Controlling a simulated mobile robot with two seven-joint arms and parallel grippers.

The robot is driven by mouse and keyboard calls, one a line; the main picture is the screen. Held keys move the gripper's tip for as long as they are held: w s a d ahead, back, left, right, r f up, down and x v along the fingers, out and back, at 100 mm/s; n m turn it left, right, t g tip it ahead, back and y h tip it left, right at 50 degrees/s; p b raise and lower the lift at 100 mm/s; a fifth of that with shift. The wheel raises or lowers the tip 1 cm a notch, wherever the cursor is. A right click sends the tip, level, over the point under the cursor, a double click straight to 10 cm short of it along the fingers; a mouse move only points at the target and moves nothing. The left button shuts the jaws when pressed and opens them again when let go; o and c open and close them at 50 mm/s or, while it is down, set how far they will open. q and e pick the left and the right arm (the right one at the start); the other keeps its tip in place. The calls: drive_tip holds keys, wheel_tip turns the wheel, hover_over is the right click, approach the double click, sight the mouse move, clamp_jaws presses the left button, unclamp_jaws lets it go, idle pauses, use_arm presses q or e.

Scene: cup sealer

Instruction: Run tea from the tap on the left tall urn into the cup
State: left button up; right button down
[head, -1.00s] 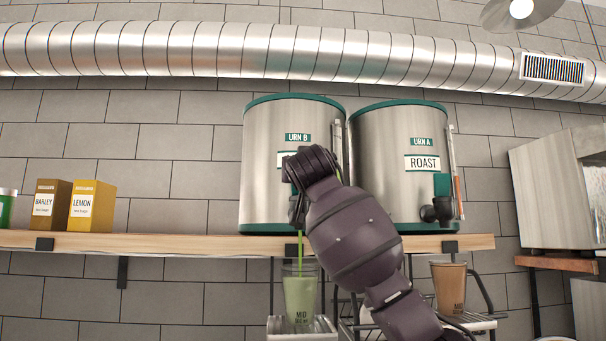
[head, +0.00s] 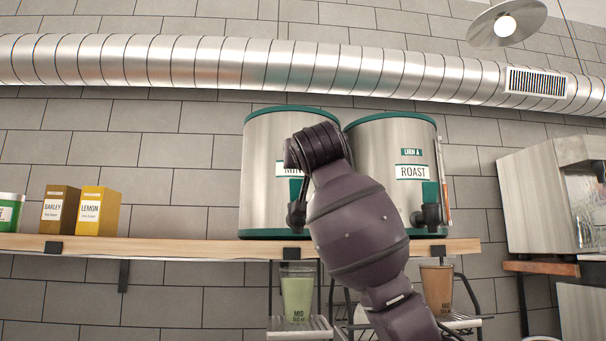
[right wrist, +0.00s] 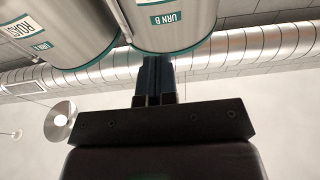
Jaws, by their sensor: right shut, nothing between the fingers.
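The left tall urn (head: 258,205), steel with a teal rim and a partly covered label, stands on the shelf. It shows in the right wrist view (right wrist: 172,30) marked URN B. Its dark tap (head: 296,216) with a teal handle is partly hidden by my right arm. The clear cup (head: 297,300) stands upright below the tap, mostly full of green tea. No stream shows between them. My left gripper is out of view.
URN A (head: 375,190), labelled ROAST, stands close at the right, with a brown-filled cup (head: 437,288) below its tap. Tea boxes (head: 98,211) and a green tin (head: 10,212) sit on the wooden shelf (head: 170,247). A steel duct (head: 200,62) runs above.

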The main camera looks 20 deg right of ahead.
drive_tip(key=shift+s+a+r, duration=0.15)
drive_tip(key=shift+s, duration=0.55)
drive_tip(key=shift+s+a+r, duration=0.15)
drive_tip(key=shift+s, duration=0.55)
idle(0.7)
